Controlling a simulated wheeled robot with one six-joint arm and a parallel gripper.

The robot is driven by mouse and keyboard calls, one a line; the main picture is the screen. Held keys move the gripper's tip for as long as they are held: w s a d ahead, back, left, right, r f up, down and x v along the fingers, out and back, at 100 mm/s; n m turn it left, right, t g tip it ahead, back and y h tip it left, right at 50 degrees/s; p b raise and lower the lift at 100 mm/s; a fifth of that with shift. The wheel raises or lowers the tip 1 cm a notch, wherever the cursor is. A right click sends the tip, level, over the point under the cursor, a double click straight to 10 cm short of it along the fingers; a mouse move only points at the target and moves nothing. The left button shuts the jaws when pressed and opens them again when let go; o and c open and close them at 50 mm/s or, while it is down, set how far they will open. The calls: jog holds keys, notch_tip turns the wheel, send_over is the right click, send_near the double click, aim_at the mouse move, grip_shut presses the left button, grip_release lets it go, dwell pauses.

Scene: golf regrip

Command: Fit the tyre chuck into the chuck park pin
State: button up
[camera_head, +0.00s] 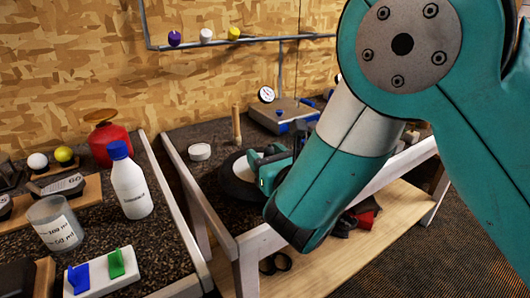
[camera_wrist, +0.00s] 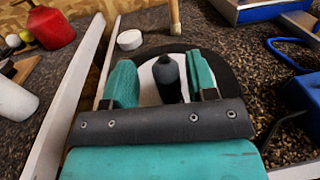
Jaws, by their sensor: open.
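My gripper (camera_wrist: 163,68) is open, its two teal fingers apart and pointing over a dark ring with a pale centre (camera_wrist: 231,66). A black, bottle-shaped piece with a narrow tip (camera_wrist: 168,82) shows between the fingers, with a gap on each side. It may be the tyre chuck, but I cannot tell for sure. In the head view my gripper (camera_head: 270,165) is over the right part of the pale disc (camera_head: 238,168), and the black piece is hidden. I cannot clearly make out the chuck park pin; an upright wooden peg (camera_head: 237,124) stands behind the ring.
A white round puck (camera_head: 200,152) lies left of the peg. A dial gauge (camera_head: 266,95) and a blue-trimmed unit (camera_head: 290,112) are at the back. A blue hose (camera_wrist: 287,52) lies at right. The left bench holds a white bottle (camera_head: 130,182) and red can (camera_head: 110,143); pale rails edge the benches.

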jog(key=shift+d, duration=0.25)
jog(key=shift+c, duration=0.9)
jog(key=shift+d, duration=0.15)
grip_shut()
